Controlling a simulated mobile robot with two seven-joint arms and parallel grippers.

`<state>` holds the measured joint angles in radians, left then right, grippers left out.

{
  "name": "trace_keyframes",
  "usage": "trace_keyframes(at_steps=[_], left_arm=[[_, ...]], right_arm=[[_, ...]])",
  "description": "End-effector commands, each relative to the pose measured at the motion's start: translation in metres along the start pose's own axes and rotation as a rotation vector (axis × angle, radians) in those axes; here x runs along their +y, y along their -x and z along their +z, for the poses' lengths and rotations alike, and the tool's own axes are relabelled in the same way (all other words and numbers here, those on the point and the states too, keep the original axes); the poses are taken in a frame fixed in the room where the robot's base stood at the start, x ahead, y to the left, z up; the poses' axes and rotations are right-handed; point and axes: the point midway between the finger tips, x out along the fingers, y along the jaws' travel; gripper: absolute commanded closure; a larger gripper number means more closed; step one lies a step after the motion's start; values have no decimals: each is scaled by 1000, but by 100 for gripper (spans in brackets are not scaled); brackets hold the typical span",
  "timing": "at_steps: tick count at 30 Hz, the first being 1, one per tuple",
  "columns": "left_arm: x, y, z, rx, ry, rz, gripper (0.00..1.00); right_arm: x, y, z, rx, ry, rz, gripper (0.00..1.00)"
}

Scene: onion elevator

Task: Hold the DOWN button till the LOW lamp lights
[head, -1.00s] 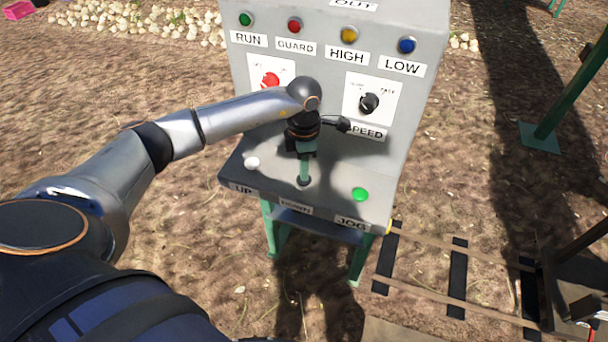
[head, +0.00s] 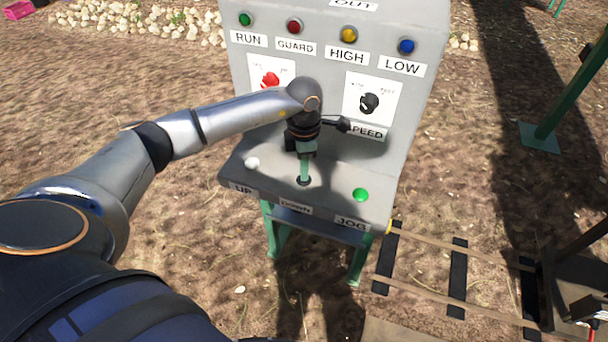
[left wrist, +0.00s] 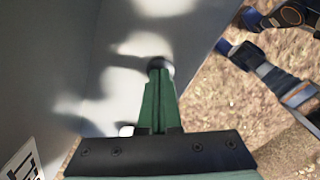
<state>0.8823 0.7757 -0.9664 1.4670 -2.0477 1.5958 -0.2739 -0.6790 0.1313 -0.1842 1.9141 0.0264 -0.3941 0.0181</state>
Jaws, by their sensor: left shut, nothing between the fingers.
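The grey control box shows in the head view, with the DOWN button (head: 303,181) on its sloped shelf between the white UP button (head: 252,163) and the green JOG button (head: 360,194). My left gripper (head: 304,178) is shut and empty, pointing down with its green fingertips at the DOWN button. In the left wrist view the shut fingers (left wrist: 158,72) end at the dark button, which they mostly cover. I cannot tell how far it is pressed. The blue LOW lamp (head: 407,46) shows no clear glow.
RUN (head: 246,19), GUARD (head: 294,26) and HIGH (head: 348,33) lamps line the panel. A red knob (head: 270,79) and the black SPEED knob (head: 369,103) sit close to my left wrist. A slatted track (head: 460,275) lies at lower right.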

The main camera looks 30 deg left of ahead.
Motion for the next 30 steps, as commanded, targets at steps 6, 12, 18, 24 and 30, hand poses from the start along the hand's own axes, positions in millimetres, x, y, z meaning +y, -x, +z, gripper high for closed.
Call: trace_keyframes(at_steps=[6, 12, 18, 24, 30], left_arm=[[-1, -1, 0, 3, -1, -3, 100], [0, 9, 0, 2, -1, -1, 100], [0, 41, -1, 2, 0, 0, 100], [0, 70, 0, 0, -1, 0, 100], [0, 70, 0, 1, 0, -1, 100]], right_arm=[[0, 0, 0, 0, 0, 0, 50], [0, 5, -5, 0, 0, 0, 50], [-2, 21, -23, 0, 0, 0, 50], [-3, 34, -37, 0, 0, 0, 50], [-3, 33, -36, 1, 0, 0, 50]])
